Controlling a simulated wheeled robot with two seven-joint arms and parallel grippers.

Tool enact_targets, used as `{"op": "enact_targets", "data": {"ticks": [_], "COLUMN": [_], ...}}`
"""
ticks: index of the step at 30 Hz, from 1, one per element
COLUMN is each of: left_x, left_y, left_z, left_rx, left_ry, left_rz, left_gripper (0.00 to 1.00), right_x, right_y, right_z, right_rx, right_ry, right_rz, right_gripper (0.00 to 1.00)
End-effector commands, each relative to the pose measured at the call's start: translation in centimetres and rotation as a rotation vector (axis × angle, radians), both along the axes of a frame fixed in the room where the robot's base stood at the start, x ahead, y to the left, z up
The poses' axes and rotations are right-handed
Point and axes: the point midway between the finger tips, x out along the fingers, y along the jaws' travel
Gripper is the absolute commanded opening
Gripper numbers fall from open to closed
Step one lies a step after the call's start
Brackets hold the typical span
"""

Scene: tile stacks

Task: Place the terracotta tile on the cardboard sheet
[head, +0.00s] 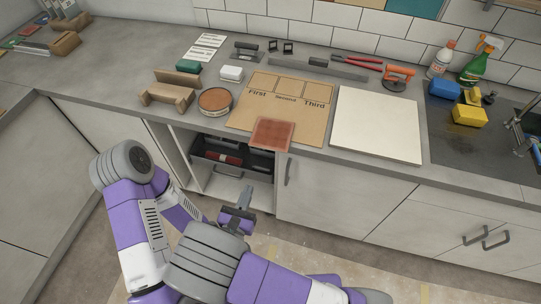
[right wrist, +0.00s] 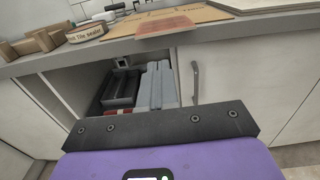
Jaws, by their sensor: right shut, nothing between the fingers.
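The terracotta tile (head: 272,135) is a flat reddish-brown square. It lies at the front edge of the cardboard sheet (head: 240,112), partly over the sheet and partly past its edge, near the counter's front edge. In the right wrist view the tile (right wrist: 168,26) also shows at the counter edge, with the cardboard sheet (right wrist: 206,14) behind it. The sheet has printed outlines and the words First, Second and Third. My right gripper (head: 245,196) is shut and empty, below and in front of the counter, apart from the tile. My left gripper is not in view.
A large pale slab (head: 378,124) lies right of the sheet. A round tin (head: 215,101) and a wooden holder (head: 168,92) stand to its left. An open cabinet with a dark drawer (head: 222,157) is below the counter. A red-handled tool (head: 357,62) lies behind.

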Motion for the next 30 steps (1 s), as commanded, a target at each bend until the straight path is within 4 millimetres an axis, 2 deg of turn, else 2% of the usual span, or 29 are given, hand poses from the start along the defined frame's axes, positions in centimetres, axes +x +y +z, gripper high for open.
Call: {"op": "enact_targets", "data": {"ticks": [4, 7, 15, 21, 25, 30], "left_x": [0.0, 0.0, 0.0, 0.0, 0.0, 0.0], "left_y": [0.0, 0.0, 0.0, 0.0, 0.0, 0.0], "left_z": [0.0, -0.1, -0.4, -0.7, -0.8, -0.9], "left_rx": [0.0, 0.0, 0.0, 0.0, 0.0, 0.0], "left_ry": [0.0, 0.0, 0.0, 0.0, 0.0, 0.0], "left_rz": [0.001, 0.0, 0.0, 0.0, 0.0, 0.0], "left_gripper": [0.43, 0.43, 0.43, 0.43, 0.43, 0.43], "right_x": [0.9, 2.3, 7.8, 11.2, 12.6, 13.3], "right_y": [-0.2, -0.8, -2.7, -3.7, -4.1, -4.3], "right_z": [0.0, -0.1, -0.1, -0.1, -0.1, 0.0], "right_rx": [0.021, 0.019, 0.019, 0.018, 0.017, 0.017], "right_ry": [-0.008, -0.006, -0.007, -0.007, -0.007, -0.006], "right_rz": [0.002, -0.002, -0.005, -0.003, -0.001, 0.0], "right_gripper": [0.0, 0.0, 0.0, 0.0, 0.0, 0.0]}}
